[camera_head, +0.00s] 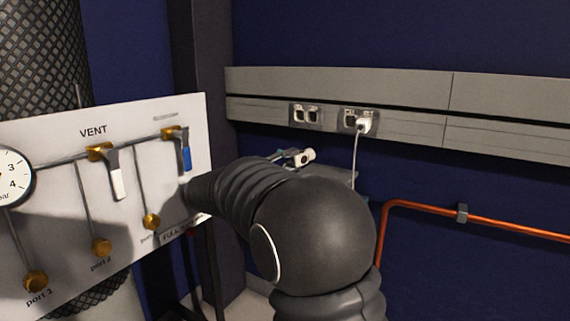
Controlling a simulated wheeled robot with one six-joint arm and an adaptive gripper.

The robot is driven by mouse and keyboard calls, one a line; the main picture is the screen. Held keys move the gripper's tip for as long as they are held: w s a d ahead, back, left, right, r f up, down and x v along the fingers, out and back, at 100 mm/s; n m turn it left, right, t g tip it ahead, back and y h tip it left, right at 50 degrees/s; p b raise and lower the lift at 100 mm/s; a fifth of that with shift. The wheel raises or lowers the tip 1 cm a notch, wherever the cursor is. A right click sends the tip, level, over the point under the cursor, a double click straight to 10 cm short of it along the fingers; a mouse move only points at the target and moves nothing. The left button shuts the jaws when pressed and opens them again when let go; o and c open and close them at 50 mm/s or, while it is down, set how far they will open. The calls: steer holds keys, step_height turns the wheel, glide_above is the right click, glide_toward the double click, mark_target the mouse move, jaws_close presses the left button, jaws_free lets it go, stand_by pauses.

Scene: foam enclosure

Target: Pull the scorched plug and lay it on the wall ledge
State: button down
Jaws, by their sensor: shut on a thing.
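A small white plug (305,156) with a dark spot on its end shows just above my arm, in front of the blue wall. My gripper (290,158) is mostly hidden behind my dark arm; only a little of its tips shows, and it is shut on this plug. A grey wall ledge (343,175) shows partly behind my arm, just right of and below the plug. I cannot tell whether the plug touches it. Another white plug (363,126) with a hanging white cord sits in the right wall outlet. The left outlet (306,115) has no plug in it.
A white valve panel (70,190) with brass fittings, a white lever (116,184) and a blue lever (186,158) stands close on the left, beside my arm. An orange pipe (480,222) runs along the right wall. Grey trunking (500,95) crosses the back wall.

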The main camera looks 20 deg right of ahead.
steer(key=shift+w+d+f+p, duration=0.2)
steer(key=shift+w+d+p, duration=0.3)
steer(key=shift+w+d, duration=0.5)
steer(key=shift+w+d+f+p, duration=0.25)
steer(key=shift+w+d+p, duration=0.35)
steer(key=shift+d, duration=0.65)
steer(key=shift+w+d+f+p, duration=0.2)
steer(key=shift+w+d+p, duration=0.2)
steer(key=shift+w+d, duration=0.65)
steer(key=shift+s+f+b, duration=0.15)
steer(key=shift+f+b, duration=0.95)
steer(key=c, duration=0.7)
jaws_free()
steer(key=shift+c, duration=0.2)
steer(key=v, duration=1.2)
